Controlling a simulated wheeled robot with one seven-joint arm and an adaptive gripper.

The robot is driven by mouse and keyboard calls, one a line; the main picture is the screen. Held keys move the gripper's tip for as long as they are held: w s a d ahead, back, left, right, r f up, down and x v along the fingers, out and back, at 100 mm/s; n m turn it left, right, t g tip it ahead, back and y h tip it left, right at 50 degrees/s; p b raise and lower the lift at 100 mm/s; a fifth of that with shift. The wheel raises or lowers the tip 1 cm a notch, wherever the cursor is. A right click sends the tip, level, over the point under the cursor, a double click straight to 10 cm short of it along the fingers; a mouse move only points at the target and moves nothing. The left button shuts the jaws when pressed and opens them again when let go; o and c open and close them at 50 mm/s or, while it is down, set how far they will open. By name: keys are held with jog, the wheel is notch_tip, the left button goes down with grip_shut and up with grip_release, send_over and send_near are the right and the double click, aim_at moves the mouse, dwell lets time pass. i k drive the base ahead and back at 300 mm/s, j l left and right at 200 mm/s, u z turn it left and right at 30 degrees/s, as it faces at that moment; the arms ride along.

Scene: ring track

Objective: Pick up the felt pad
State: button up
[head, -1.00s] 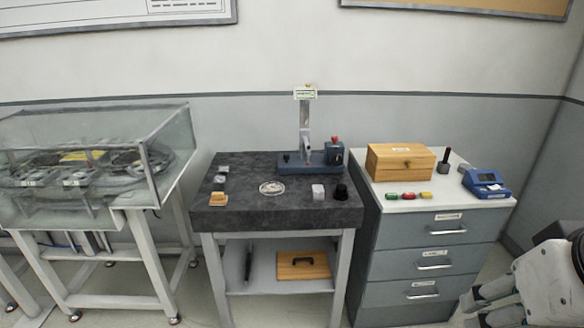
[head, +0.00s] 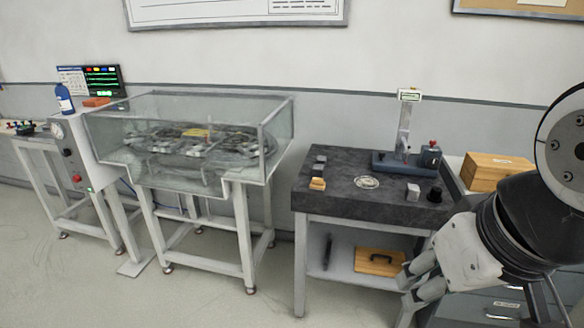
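I cannot tell for sure which thing is the felt pad. A small tan block (head: 317,184) lies at the front left corner of the dark stone table (head: 335,203), with small grey pieces (head: 319,163) behind it. A round clear dish (head: 367,182), a light grey cube (head: 412,192) and a black knob-like piece (head: 434,194) also sit there. My gripper (head: 405,288) is at the lower right, in front of the table and below its top in the picture. Its two fingers are apart, with nothing seen between them.
A glass-cased ring track (head: 190,140) on a white frame stands left of the stone table. A blue stand (head: 405,163) rises at the table's back. A wooden box (head: 495,172) is partly hidden behind my arm. Open floor (head: 220,305) lies in front.

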aim_at(316, 184)
jog(key=i+l, duration=0.35)
jog(key=i, duration=0.2)
jog(key=i+l, duration=0.4)
jog(key=i, duration=0.15)
jog(key=i+l, duration=0.35)
jog(key=i, duration=0.2)
